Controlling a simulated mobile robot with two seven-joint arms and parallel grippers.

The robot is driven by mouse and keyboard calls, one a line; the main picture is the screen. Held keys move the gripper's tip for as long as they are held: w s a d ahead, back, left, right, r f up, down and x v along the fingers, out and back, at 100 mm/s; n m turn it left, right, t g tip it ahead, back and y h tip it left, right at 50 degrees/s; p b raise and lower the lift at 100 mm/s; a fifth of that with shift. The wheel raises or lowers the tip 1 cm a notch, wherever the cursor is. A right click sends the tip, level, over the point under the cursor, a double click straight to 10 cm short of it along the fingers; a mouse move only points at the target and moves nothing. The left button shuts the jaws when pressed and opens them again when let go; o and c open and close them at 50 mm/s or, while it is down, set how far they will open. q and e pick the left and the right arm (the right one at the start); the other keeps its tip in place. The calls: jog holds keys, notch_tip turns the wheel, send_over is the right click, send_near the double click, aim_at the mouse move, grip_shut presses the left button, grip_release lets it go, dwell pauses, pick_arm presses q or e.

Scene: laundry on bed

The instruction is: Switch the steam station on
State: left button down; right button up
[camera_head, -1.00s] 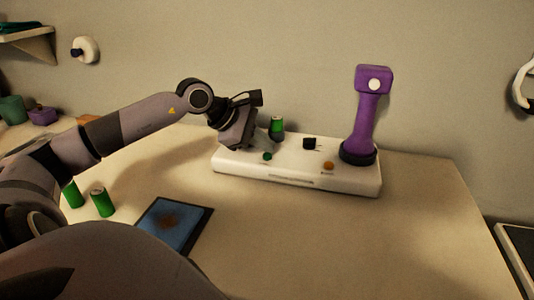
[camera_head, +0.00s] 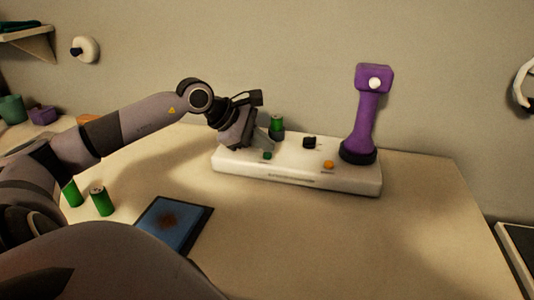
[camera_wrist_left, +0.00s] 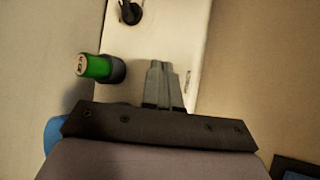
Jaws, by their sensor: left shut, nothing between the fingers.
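The steam station (camera_head: 300,175) is a long white box on the table, with a purple steamer head (camera_head: 367,110) upright at its right end. On its top are a black knob (camera_head: 310,142), a small orange button or lamp (camera_head: 328,164) and a small green button (camera_head: 267,156). My left gripper (camera_head: 264,148) is shut and empty, its fingertips low over the left part, close to the green button; contact cannot be told. In the left wrist view the shut fingers (camera_wrist_left: 161,75) point along the white top (camera_wrist_left: 180,30) and the green button is hidden. My right gripper is out of view.
A green can-shaped piece (camera_head: 277,124) with a dark base stands at the back of the station, beside my fingers. The table's front right is clear.

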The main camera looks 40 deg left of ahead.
aim_at(264, 156)
pick_arm(q)
jog(key=shift+f+b, duration=0.3)
jog(key=shift+f, duration=0.1)
jog(key=shift+r, duration=0.45)
jog(key=shift+r+p, duration=0.25)
jog(key=shift+p, duration=0.05)
notch_tip(264, 156, up, 6)
jog(key=p, duration=0.3)
jog(key=shift+f+p, duration=0.25)
jog(key=shift+p, duration=0.05)
dwell(0.4)
